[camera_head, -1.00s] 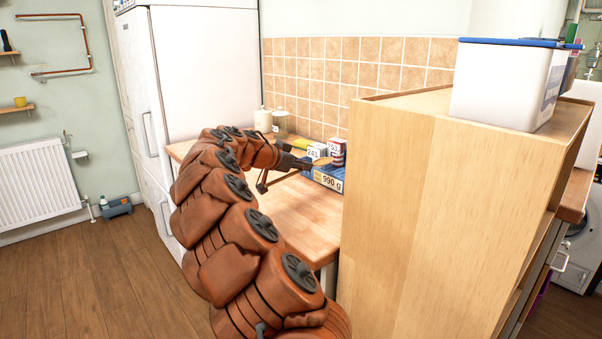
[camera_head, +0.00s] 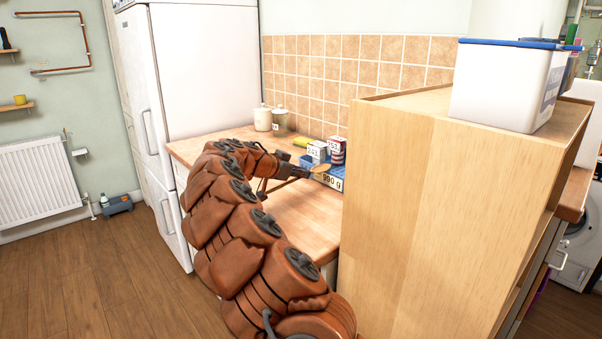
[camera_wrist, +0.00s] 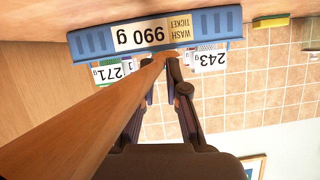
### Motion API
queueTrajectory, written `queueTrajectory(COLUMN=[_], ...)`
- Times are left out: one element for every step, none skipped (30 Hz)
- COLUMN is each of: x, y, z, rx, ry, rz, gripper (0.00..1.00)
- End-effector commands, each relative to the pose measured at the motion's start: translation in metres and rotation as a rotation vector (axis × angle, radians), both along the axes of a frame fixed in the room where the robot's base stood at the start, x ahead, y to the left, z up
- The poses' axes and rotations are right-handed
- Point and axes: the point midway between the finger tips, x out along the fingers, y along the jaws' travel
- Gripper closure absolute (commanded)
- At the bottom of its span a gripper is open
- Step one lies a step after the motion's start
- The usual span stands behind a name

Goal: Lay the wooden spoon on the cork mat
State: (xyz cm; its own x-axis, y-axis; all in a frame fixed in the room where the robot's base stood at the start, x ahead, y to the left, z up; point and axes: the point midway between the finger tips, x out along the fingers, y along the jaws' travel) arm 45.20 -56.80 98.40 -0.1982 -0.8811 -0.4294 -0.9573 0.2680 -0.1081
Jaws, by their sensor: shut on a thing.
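My gripper (camera_head: 302,173) is shut on the wooden spoon (camera_head: 321,169) above the worktop, in front of a blue crate. The spoon's pale end shows beyond the fingers in the head view. In the wrist view, which is upside down, the brown spoon (camera_wrist: 100,115) runs from the lower left corner to the fingertips of my gripper (camera_wrist: 165,76). Its tip overlaps the lower edge of the crate there. I cannot make out the cork mat in either view.
A tall wooden cabinet (camera_head: 430,200) stands to the right. Two jars (camera_head: 263,118) stand at the back. The worktop's front (camera_head: 310,225) is clear.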

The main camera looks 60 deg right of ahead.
Motion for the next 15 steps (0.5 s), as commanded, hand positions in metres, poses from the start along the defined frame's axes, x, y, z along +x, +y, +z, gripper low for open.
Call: queueTrajectory(x=[0.0001,0.0,0.0001,0.0,0.0001,0.0001,0.0001,0.0001,0.0,0.0,0.0,0.0,0.0,0.0,0.0], y=[0.0,0.0,0.0,0.0,0.0,0.0,0.0,0.0,-0.0001,-0.0001,-0.0001,-0.0001,-0.0001,-0.0001,-0.0001], z=[-0.002,-0.0012,-0.0008,-0.0008,-0.0008,-0.0007,-0.0008,-0.0008,-0.0008,-0.0008,-0.0008,-0.0008,-0.0008,-0.0008,-0.0008], rx=[0.0,0.0,0.0,0.0,0.0,0.0,0.0,0.0,0.0,0.0,0.0,0.0,0.0,0.0,0.0], ry=[0.0,0.0,0.0,0.0,0.0,0.0,0.0,0.0,0.0,0.0,0.0,0.0,0.0,0.0,0.0], rz=[0.0,0.0,0.0,0.0,0.0,0.0,0.0,0.0,0.0,0.0,0.0,0.0,0.0,0.0,0.0], gripper=[1.0,0.85,0.81,0.78,0.75,0.7,0.67,0.64,0.62,0.62,0.62,0.62,0.62,0.62,0.62])
